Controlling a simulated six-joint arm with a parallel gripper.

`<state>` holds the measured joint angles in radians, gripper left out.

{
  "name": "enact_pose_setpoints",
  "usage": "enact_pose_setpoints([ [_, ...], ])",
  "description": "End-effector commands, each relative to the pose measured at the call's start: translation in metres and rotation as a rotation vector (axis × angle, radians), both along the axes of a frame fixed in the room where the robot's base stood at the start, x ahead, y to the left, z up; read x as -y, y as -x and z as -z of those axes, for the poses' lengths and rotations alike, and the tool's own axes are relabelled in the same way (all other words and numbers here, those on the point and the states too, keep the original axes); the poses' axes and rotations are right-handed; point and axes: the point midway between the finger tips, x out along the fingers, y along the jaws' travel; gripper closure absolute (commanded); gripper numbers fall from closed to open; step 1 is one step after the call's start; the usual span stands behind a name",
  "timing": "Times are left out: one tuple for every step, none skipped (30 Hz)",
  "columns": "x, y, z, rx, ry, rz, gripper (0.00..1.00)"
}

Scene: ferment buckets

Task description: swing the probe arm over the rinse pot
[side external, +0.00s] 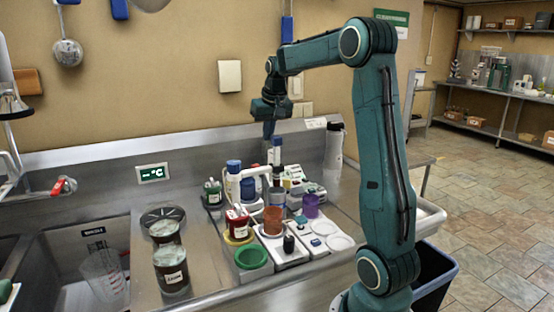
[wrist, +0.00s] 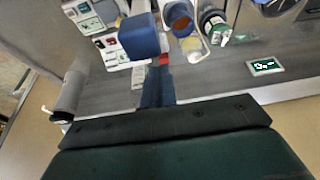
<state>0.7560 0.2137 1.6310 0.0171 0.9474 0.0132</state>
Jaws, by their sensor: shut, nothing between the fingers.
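My gripper (side external: 268,130) is shut and empty, pointing down above the back of the bench. In the wrist view its dark blue fingers (wrist: 156,88) are together. A white stand with a blue top (side external: 233,168) and a white arm reaching right (side external: 257,172) looks like the probe arm; a white arm also shows in the wrist view (wrist: 203,50). The gripper is above and right of it, apart from it in the side view. Several small pots stand in front: a reddish-brown one (side external: 272,221), a purple one (side external: 311,206) and a green one (side external: 253,257). I cannot tell which is the rinse pot.
A blue-capped dark column (side external: 277,155) stands just below my gripper. Two labelled jars (side external: 172,270) stand at the left, beside a sink with a clear jug (side external: 102,275). Bare metal lies along the front left.

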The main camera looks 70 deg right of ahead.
Motion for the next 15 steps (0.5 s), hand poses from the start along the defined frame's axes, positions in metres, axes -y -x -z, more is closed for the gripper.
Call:
enact_pose_setpoints([
  [0.000, -0.001, 0.000, -0.001, -0.001, 0.000, 1.00],
  [0.000, -0.001, 0.000, -0.001, -0.001, 0.000, 1.00],
  [0.000, -0.001, 0.000, -0.001, -0.001, 0.000, 1.00],
  [0.000, -0.001, 0.000, -0.001, -0.001, 0.000, 1.00],
  [0.000, -0.001, 0.000, 0.000, 0.000, 0.000, 1.00],
  [0.000, -0.001, 0.000, 0.000, 0.000, 0.000, 1.00],
  [0.000, -0.001, 0.000, 0.000, 0.000, 0.000, 1.00],
  [0.000, -0.001, -0.001, 0.000, 0.000, 0.000, 1.00],
  [0.000, -0.001, -0.001, 0.000, 0.000, 0.000, 1.00],
  [0.000, -0.001, -0.002, 0.000, 0.000, 0.000, 1.00],
  [0.000, -0.001, -0.003, 0.001, 0.001, 0.000, 1.00],
  [0.001, -0.001, -0.005, 0.001, 0.001, 0.000, 1.00],
  [0.001, -0.001, -0.006, 0.001, 0.001, 0.000, 1.00],
  [0.001, -0.001, -0.008, 0.002, 0.002, 0.000, 1.00],
  [0.001, -0.001, -0.010, 0.002, 0.002, 0.000, 1.00],
])
